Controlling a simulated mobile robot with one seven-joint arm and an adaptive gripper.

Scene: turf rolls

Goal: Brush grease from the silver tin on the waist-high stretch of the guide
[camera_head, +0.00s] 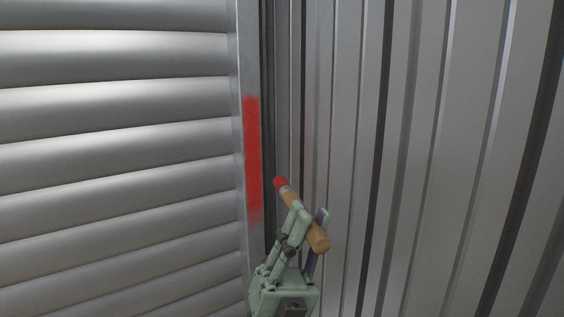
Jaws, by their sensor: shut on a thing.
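My gripper (308,222) is shut on the wooden handle of a brush (318,236). The brush tilts up and to the left, and its tip (280,184) is red. The guide (240,70) is a grey upright metal strip at the edge of the ribbed shutter. A red smeared band (253,155) runs down a stretch of the guide. The brush tip is just right of the lower part of this band in the picture and looks apart from it. The silver tin is not in view.
The roller shutter (110,120) with its horizontal slats fills the left side. A corrugated metal wall (430,130) fills the right side, close behind my gripper. No loose objects show between them.

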